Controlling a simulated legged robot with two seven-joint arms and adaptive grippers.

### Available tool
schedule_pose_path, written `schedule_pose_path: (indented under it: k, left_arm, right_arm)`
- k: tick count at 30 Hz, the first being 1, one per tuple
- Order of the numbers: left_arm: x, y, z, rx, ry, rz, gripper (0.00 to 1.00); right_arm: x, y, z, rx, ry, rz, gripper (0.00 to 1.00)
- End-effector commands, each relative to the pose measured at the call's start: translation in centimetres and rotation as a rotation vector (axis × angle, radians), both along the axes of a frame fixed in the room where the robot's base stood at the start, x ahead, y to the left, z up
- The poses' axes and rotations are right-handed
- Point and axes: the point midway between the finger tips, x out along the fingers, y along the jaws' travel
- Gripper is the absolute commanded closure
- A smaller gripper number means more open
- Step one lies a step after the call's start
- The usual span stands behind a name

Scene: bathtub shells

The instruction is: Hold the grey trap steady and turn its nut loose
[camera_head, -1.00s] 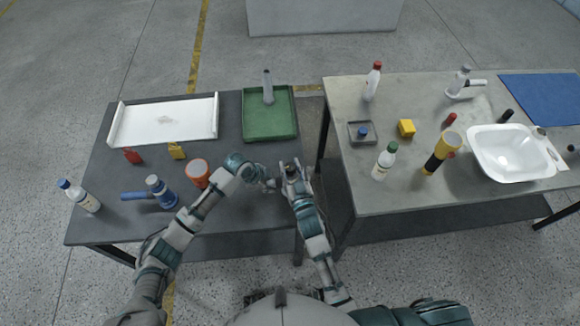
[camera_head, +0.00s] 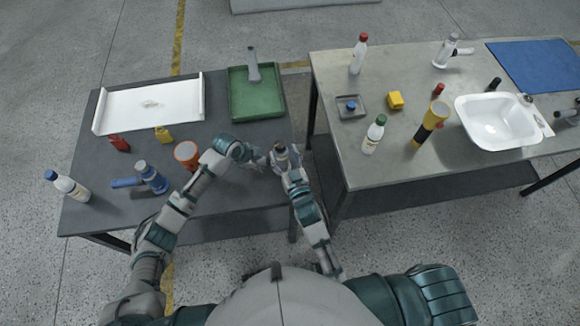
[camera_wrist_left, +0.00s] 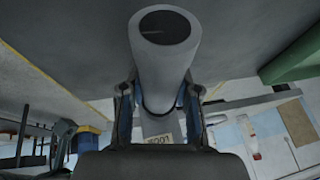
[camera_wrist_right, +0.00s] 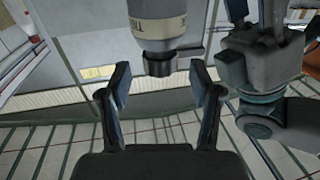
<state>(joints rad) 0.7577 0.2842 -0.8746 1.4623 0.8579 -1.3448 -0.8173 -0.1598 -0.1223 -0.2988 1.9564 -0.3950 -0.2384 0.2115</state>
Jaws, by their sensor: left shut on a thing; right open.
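The grey trap (camera_wrist_left: 165,60) is a smooth grey cylinder with a dark round end in the left wrist view. My left gripper (camera_wrist_left: 161,92) is shut on it, one finger on each side. In the right wrist view the trap (camera_wrist_right: 160,25) shows a pale lettered band, with a dark nut (camera_wrist_right: 158,63) at its lower end. My right gripper (camera_wrist_right: 160,82) is open, its fingers on either side of the nut with gaps between. In the head view my left gripper (camera_head: 262,160) and right gripper (camera_head: 284,156) meet at the dark table's right edge; the trap is mostly hidden there.
The dark table (camera_head: 110,222) holds a white tray (camera_head: 120,122), a green tray (camera_head: 268,102) with a grey piece, an orange-rimmed cup (camera_head: 186,152) and bottles. A gap separates it from the right table (camera_head: 400,170), which has a white basin (camera_head: 470,112).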

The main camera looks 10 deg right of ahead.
Motion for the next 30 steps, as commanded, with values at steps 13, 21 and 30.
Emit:
schedule_pose_path:
  k: [13, 21, 30]
  left_arm:
    - [0.1, 0.0, 0.0, -0.001, 0.000, 0.000, 1.00]
    - [0.1, 0.0, 0.0, -0.001, 0.000, 0.000, 1.00]
    - [0.1, 0.0, 0.0, -0.001, 0.000, 0.000, 0.40]
  right_arm:
    - [-7.6, -1.4, -0.1, 0.001, 0.002, 0.000, 0.36]
    - [-7.9, -1.5, -0.1, 0.001, 0.001, 0.000, 0.36]
    - [-7.9, -1.5, -0.1, 0.001, 0.001, 0.000, 0.36]
